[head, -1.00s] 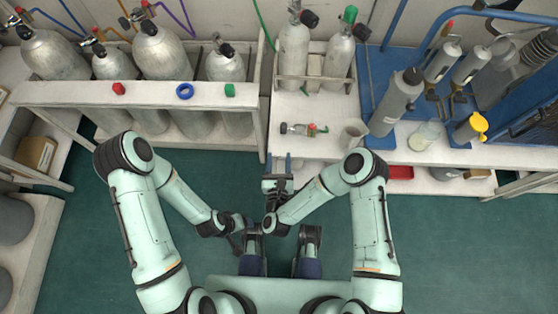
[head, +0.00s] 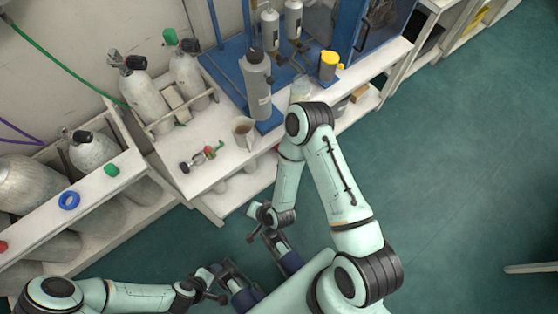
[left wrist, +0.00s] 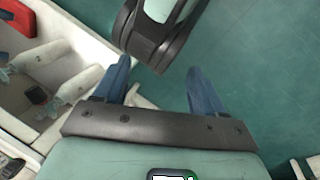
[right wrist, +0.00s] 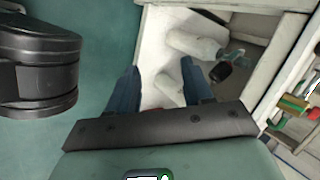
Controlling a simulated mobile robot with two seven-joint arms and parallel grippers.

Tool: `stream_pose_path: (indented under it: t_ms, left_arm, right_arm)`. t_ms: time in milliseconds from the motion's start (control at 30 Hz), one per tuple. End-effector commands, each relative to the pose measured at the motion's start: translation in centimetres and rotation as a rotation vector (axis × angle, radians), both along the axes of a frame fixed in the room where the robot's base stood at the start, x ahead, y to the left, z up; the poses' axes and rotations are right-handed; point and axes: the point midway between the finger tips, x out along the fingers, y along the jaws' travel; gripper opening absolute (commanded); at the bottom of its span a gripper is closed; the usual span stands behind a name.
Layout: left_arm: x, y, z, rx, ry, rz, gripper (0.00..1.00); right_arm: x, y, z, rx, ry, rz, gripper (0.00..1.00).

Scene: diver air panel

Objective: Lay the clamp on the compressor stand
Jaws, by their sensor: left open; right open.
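A small metal fitting (head: 202,158) with red and green parts lies on the white bench top in the head view; it looks like the clamp, but it is too small to be sure. A blue-framed stand (head: 343,35) with grey cylinders, apparently the compressor stand, is on the bench to its right. My left gripper (left wrist: 157,72) is open, with nothing between its blue fingers. My right gripper (right wrist: 160,70) is open and empty; white bottles on a lower shelf show beyond its fingers. Both hands are close to my body, apart from the fitting.
A large grey cylinder (head: 256,85) and a yellow-topped container (head: 328,66) stand farther right. A rack with a blue ring (head: 69,200) holds tanks on the left.

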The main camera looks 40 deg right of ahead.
Motion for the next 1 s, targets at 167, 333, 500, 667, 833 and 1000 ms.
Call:
stream_pose_path:
  t_ms: [167, 333, 500, 667, 833, 1000]
  left_arm:
    - [0.0, 0.0, 0.0, 0.000, 0.000, 0.000, 0.70]
    - [0.0, 0.0, 0.0, 0.000, 0.000, 0.000, 0.70]
    - [0.0, 0.0, 0.0, 0.000, 0.000, 0.000, 0.70]
    - [0.0, 0.0, 0.0, 0.000, 0.000, 0.000, 0.70]
    - [-0.6, -0.2, 2.4, -0.007, 0.013, -0.006, 0.70]
    - [-2.2, -0.8, 7.8, -0.027, 0.066, -0.027, 0.70]
  right_arm:
    - [-6.0, -4.0, -0.8, -0.174, 0.164, 0.415, 0.51]
    - [-9.2, -5.4, -0.6, -0.205, 0.230, 0.623, 0.51]
    - [-9.8, -5.5, -0.6, -0.207, 0.240, 0.664, 0.51]
    - [-9.7, -5.5, -0.6, -0.207, 0.239, 0.662, 0.51]
    - [-10.3, -5.3, 1.8, -0.196, 0.250, 0.671, 0.51]
    - [-11.8, -4.6, 7.2, -0.162, 0.289, 0.697, 0.51]
